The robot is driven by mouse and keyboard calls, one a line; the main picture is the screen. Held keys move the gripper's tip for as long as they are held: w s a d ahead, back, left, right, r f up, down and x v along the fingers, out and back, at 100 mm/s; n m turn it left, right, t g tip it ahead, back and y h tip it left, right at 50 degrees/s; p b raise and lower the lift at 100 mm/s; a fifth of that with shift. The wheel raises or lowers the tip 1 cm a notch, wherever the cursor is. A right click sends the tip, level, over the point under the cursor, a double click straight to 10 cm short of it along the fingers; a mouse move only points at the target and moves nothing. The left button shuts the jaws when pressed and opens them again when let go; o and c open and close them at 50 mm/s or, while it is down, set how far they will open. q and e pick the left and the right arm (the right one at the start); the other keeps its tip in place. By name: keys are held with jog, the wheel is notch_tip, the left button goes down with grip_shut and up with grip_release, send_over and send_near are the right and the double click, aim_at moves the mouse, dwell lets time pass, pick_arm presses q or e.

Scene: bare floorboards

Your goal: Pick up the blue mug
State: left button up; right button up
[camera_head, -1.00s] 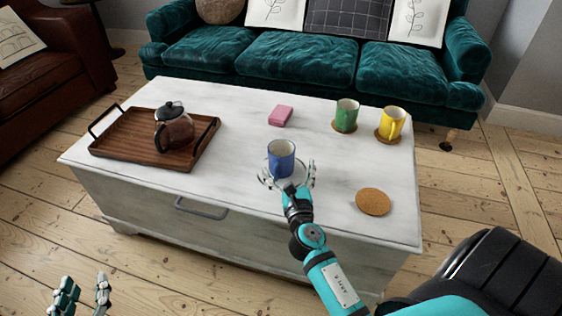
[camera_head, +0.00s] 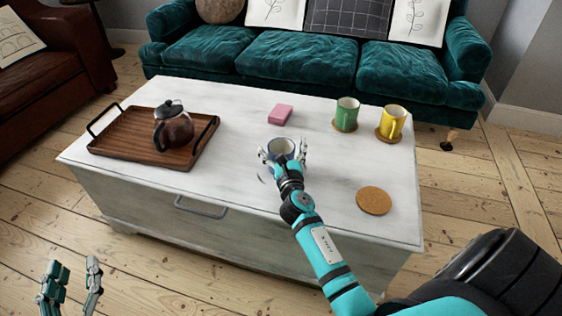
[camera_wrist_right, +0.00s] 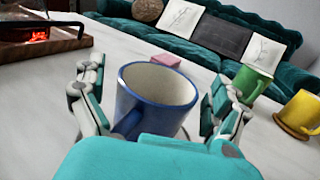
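The blue mug (camera_head: 281,147) stands upright on the white table (camera_head: 240,115), mostly hidden behind my right gripper in the head view. In the right wrist view the mug (camera_wrist_right: 152,100) sits between the two fingers of my right gripper (camera_wrist_right: 155,105), its handle toward the palm at the lower left. The fingers are spread on both sides of the mug, with a gap visible on each side. My right gripper (camera_head: 284,153) is open around it. My left gripper (camera_head: 72,285) is open and empty at the lower left, over the floor.
A wooden tray (camera_head: 112,150) with a glass teapot (camera_head: 173,128) stands at the left. A pink block (camera_head: 280,114) lies behind the mug. A green mug (camera_head: 346,115) and a yellow mug (camera_head: 391,122) stand on coasters behind right. An empty cork coaster (camera_head: 374,200) lies front right.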

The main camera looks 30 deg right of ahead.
jog(key=c, duration=1.6)
jog(key=shift+c, duration=0.5)
jog(key=shift+r, duration=0.15)
